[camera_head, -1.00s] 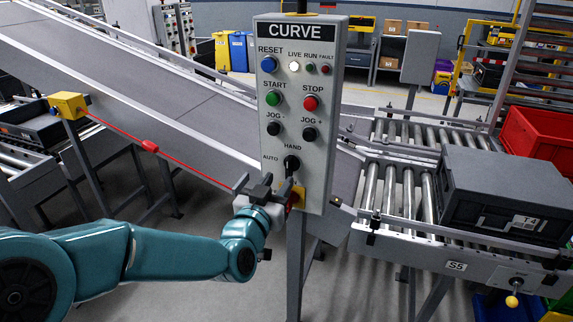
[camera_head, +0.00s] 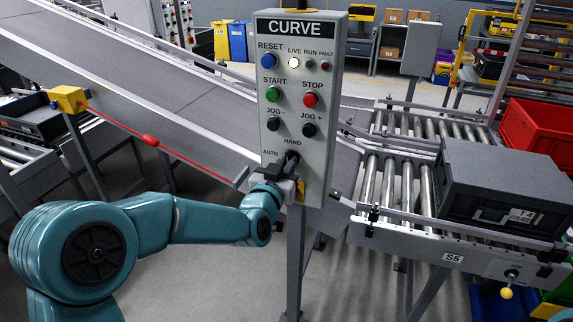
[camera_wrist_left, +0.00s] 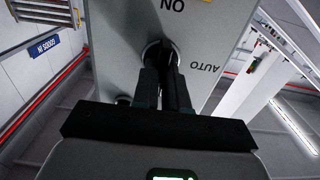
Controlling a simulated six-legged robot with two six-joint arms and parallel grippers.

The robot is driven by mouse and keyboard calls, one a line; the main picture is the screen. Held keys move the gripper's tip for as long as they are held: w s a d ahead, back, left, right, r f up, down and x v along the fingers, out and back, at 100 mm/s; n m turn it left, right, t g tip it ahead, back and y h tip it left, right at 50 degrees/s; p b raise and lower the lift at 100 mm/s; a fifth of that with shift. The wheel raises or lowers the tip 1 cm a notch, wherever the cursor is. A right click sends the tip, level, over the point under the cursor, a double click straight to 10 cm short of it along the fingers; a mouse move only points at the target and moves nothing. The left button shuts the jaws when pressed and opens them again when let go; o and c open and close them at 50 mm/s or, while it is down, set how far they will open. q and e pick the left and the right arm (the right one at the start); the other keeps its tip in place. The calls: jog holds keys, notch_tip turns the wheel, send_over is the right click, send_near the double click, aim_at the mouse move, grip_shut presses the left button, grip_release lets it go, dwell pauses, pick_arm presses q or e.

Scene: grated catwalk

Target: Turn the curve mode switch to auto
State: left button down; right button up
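The curve mode switch is a black knob (camera_head: 292,157) low on the grey CURVE panel (camera_head: 325,180), with AUTO printed to its left and HAND above it. My left gripper (camera_head: 287,168) is at the knob from below. In the left wrist view its two dark fingers (camera_wrist_left: 163,88) are close together on either side of the knob (camera_wrist_left: 160,50), whose silver collar shows behind. They look shut on it. The fingers partly hide the knob, so its exact pointing direction is hard to tell. My right gripper is not in view.
JOG buttons (camera_head: 309,130) sit just above the switch. A red pull cord (camera_head: 190,163) runs from a yellow box (camera_head: 68,99) toward the panel. A roller conveyor with a dark tote (camera_head: 500,190) stands at the right.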

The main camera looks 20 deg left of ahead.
pick_arm(q)
jog(key=shift+a+n+b, duration=0.2)
jog(key=shift+n+b, duration=4.3)
jog(key=shift+b, duration=0.3)
jog(key=shift+a+n+b, duration=0.2)
jog(key=shift+n+b, duration=4.3)
jog(key=shift+b, duration=0.3)
jog(key=c, duration=1.2)
grip_release()
jog(key=shift+o, duration=0.2)
jog(key=shift+w+f, duration=0.1)
jog(key=shift+f, duration=0.05)
jog(key=shift+s, duration=0.2)
